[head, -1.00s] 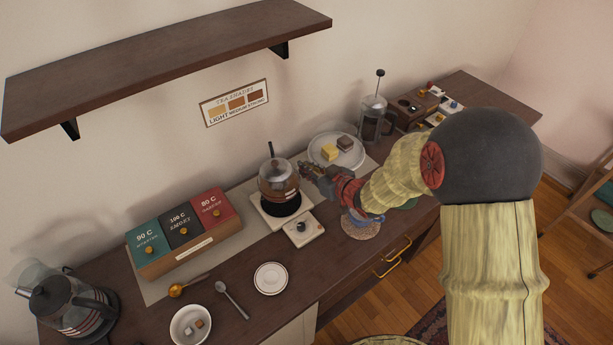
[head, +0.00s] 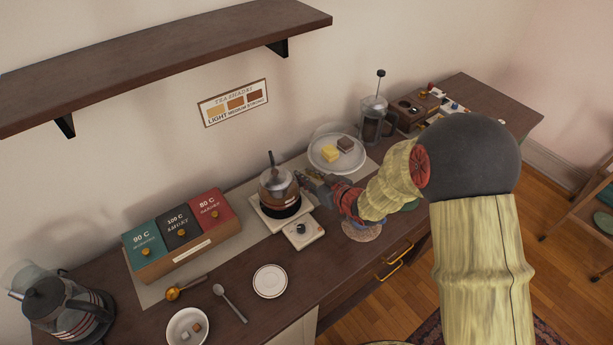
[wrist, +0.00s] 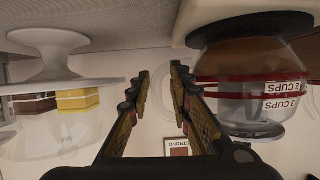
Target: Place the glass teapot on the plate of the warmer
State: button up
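The glass teapot (head: 276,184), with amber liquid and a metal lid, stands upright at the warmer (head: 291,225), a pale block with a dark round plate (head: 283,211). In the wrist view, which is upside down, the teapot (wrist: 240,95) shows red bands and cup marks, and its base appears to meet the black plate (wrist: 252,27). My gripper (head: 306,179) is just right of the teapot. In the wrist view, its fingers (wrist: 160,75) are apart, with the teapot body outside them. A faint pale ring shows past the fingers; I cannot tell what it is.
A cake plate (head: 322,164) is behind my gripper, with a French press (head: 374,122) farther right. The tea boxes (head: 181,236) are left of the warmer. A saucer (head: 270,281), a spoon (head: 231,304) and a kettle (head: 62,307) are toward the left front. A shelf (head: 165,62) hangs above.

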jog(key=shift+o, duration=0.5)
jog(key=shift+r, duration=0.25)
jog(key=p+v, duration=0.3)
jog(key=v, duration=0.9)
jog(key=w+d+r+m+h, duration=0.2)
jog(key=d+r+h, duration=0.3)
jog(key=d+r, duration=0.2)
jog(key=s+d+r+m+h, duration=0.2)
jog(key=s+d+r+h, duration=0.2)
jog(key=s+d+r, duration=0.3)
jog(key=s+a+r+m+g, duration=0.1)
jog(key=s+a+r+g, duration=0.1)
jog(key=s, duration=0.8)
jog(key=s+a+r+m+g+y, duration=0.1)
jog(key=s+a+r+g, duration=0.1)
jog(key=s, duration=0.9)
jog(key=shift+r+m+g, duration=0.4)
jog(key=shift+r+g, duration=0.2)
jog(key=shift+r, duration=0.15)
